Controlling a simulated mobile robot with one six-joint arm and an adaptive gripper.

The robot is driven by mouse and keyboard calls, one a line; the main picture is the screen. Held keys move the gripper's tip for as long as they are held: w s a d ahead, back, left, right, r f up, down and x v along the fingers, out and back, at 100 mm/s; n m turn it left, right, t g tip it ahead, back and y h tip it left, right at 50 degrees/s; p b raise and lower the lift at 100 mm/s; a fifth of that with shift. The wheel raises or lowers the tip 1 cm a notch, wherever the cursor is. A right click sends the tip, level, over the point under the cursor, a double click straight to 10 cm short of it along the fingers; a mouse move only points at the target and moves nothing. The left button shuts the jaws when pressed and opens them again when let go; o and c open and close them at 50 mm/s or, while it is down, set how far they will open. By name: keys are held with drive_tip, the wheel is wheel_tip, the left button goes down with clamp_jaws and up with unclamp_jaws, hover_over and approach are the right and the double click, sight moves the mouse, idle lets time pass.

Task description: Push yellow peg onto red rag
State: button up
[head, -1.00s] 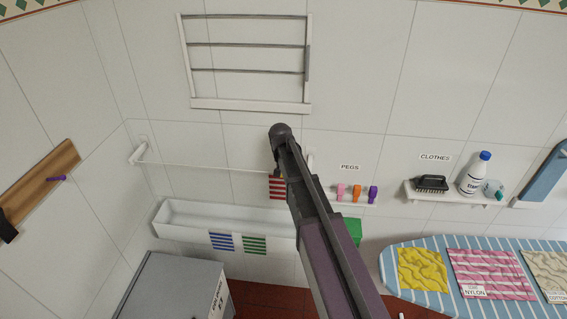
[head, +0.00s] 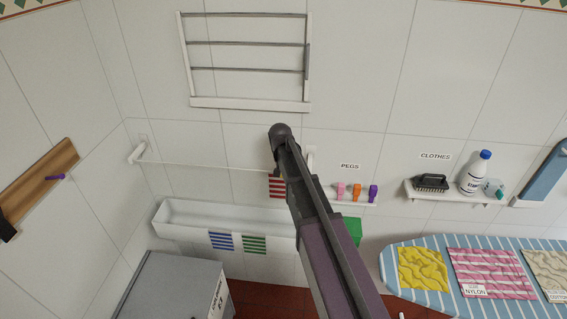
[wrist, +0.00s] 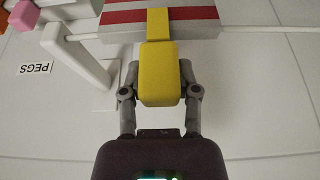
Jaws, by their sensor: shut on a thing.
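The yellow peg (wrist: 159,75) is between the fingers of my gripper (wrist: 160,88) in the wrist view, and my gripper is shut on it. The peg's narrow end overlaps the edge of the red and white striped rag (wrist: 190,17); I cannot tell how deep the rag sits in it. The rag hangs on the white line (wrist: 240,37). In the head view the red rag (head: 277,186) shows just left of my arm. My gripper and the yellow peg are hidden behind my arm there.
Pink, orange and purple pegs (head: 357,192) stand on the peg shelf right of my arm. A white trough (head: 185,215) with blue and green striped rags lies below the line. A rail's white bracket (wrist: 75,50) stands close beside my gripper. A wall rack (head: 248,104) is above.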

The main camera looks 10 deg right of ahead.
drive_tip(key=shift+f+b, duration=0.7)
drive_tip(key=shift+f, duration=0.05)
idle(0.6)
drive_tip(key=o, duration=0.8)
drive_tip(key=shift+r, duration=0.2)
